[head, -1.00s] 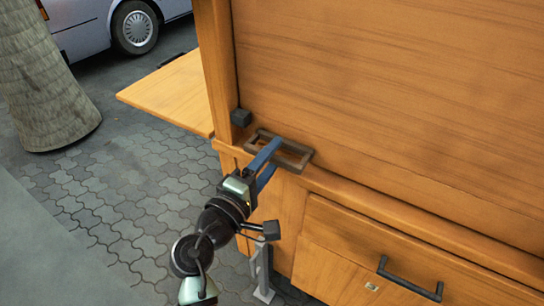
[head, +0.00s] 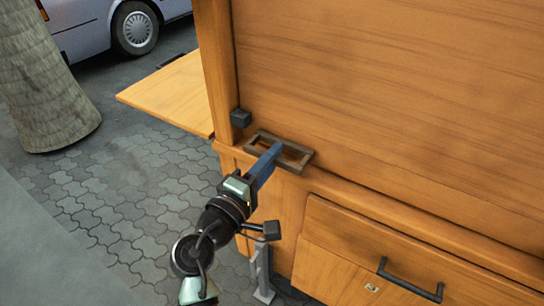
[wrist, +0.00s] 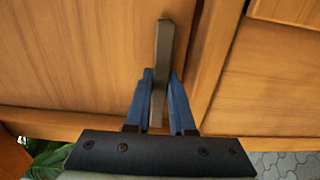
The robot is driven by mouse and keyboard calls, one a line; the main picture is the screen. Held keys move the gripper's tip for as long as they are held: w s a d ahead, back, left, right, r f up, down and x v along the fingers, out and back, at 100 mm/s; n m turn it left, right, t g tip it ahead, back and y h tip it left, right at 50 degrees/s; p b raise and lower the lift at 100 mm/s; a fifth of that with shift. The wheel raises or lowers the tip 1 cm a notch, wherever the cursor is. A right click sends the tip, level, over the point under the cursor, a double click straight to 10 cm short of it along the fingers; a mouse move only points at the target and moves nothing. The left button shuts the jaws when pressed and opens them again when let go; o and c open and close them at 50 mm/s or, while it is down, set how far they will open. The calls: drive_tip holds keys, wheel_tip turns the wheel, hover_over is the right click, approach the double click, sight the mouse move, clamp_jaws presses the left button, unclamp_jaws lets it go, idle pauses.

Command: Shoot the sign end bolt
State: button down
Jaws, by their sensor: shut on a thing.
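A brown rectangular frame (head: 306,161) lies on the ledge at the foot of the large wooden panel in the head view. It looks like the bolt's handle, but I cannot make out the bolt itself. My gripper (head: 275,150) reaches up to it from the lower left, its blue fingers close together. In the wrist view my gripper (wrist: 160,74) has a finger on each side of a grey-brown bar of the frame (wrist: 163,45), shut on it. The bar runs out past the fingertips. The fingers hide part of the frame.
A small dark block (head: 240,118) sits on the post just left of the frame. A drawer with a dark handle (head: 410,282) is at lower right. A wooden side shelf (head: 170,90) juts out left. A trunk (head: 40,85) and a parked vehicle (head: 90,25) stand behind.

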sight(247, 151)
idle(0.9)
drive_tip(key=w+a+b, duration=0.1)
drive_tip(key=a, duration=0.1)
drive_tip(key=w+a, duration=0.1)
drive_tip(key=a, duration=0.1)
drive_tip(key=shift+w+f+b, duration=0.1)
drive_tip(key=shift+b, duration=0.3)
drive_tip(key=shift+w+a, duration=0.15)
drive_tip(key=shift+a, duration=0.15)
drive_tip(key=c, duration=0.8)
unclamp_jaws()
drive_tip(key=shift+w+a, duration=0.1)
drive_tip(key=shift+o, duration=0.2)
drive_tip(key=p+v, duration=0.1)
drive_tip(key=v, duration=1.2)
